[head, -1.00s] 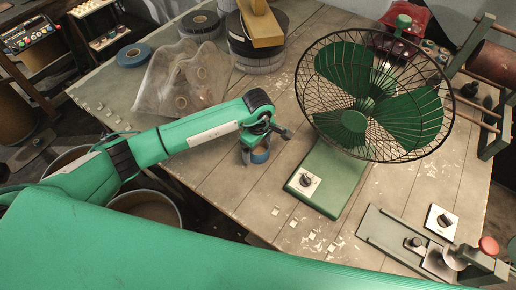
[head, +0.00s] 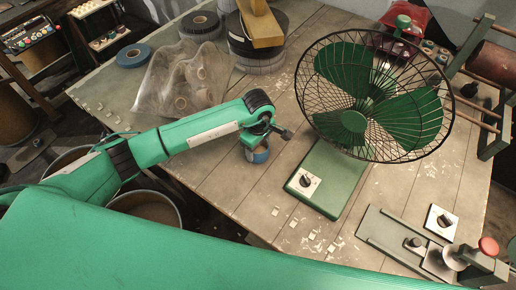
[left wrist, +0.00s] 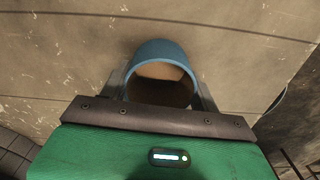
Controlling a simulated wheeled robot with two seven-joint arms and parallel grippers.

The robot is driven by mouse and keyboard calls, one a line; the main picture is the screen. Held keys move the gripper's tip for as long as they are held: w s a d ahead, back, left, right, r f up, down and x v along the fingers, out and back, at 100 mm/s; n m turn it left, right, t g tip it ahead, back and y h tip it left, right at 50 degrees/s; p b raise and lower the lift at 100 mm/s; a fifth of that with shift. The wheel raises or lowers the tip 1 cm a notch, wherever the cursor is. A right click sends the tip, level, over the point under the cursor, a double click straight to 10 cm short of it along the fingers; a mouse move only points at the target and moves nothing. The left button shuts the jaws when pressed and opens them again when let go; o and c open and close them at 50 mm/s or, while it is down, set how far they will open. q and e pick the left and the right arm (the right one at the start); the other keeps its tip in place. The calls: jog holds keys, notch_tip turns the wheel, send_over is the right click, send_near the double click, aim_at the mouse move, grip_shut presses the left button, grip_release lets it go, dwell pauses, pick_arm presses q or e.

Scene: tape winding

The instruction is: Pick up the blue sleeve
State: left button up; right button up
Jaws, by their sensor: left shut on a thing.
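The blue sleeve (head: 259,154) is a short, hollow blue ring with a brownish inside, near the front edge of the table in the head view. It also shows in the left wrist view (left wrist: 160,52), upright with its opening towards the camera. My left gripper (head: 257,146) is around the sleeve from above, with a finger on each side, shut on it. In the left wrist view the gripper's dark front bar hides the sleeve's near part. I cannot tell whether the sleeve touches the table. My right gripper is in neither view.
A green fan (head: 352,120) on a green base (head: 330,180) stands right of the sleeve. A clamp device (head: 400,240) is at the front right. Small pale chips lie along the front edge.

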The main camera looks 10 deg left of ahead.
pick_arm(q)
notch_tip(320, 180, up, 19)
jog(key=b, duration=0.4)
jog(key=s+a+f+m+p, duration=0.1)
jog(key=s+a+f+m, duration=0.5)
jog(key=s+a+m, duration=0.4)
jog(key=m, duration=0.2)
jog(key=shift+m, duration=0.3)
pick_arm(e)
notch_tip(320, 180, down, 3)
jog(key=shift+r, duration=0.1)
pick_arm(q)
jog(key=shift+d, duration=0.1)
